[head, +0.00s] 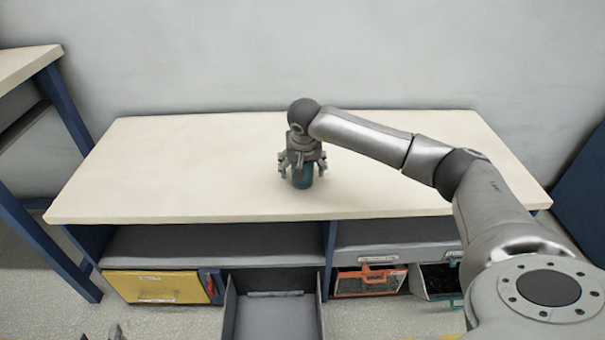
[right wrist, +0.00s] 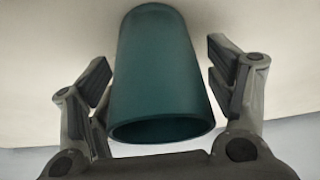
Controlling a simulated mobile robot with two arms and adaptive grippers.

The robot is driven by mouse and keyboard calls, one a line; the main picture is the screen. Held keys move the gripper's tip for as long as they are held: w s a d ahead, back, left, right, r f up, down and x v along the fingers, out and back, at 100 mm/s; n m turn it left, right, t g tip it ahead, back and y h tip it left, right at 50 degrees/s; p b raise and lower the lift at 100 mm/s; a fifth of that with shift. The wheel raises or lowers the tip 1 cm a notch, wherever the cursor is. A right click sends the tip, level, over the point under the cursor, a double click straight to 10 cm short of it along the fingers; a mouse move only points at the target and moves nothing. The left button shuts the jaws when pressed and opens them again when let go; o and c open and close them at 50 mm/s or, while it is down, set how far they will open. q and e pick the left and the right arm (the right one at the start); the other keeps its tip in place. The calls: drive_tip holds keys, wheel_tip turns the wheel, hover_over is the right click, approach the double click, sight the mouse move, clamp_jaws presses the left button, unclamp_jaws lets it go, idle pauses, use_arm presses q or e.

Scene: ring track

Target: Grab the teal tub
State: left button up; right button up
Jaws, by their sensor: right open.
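A gap shows on the right side; the left pads look close to the wall. A small grey tip at the bottom left edge of the head view seems to be my left gripper (head: 115,332), mostly cut off.
The tabletop (head: 180,170) is otherwise clear. Below it are a yellow-fronted bin (head: 155,287), an open grey drawer (head: 275,315), an orange-framed bin (head: 370,280) and a dark bin (head: 440,280). Another table (head: 25,65) stands at left; a wall is behind.

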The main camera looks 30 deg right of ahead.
drive_tip(key=c, duration=1.1)
drive_tip(key=shift+c, duration=0.2)
drive_tip(key=shift+r, duration=0.2)
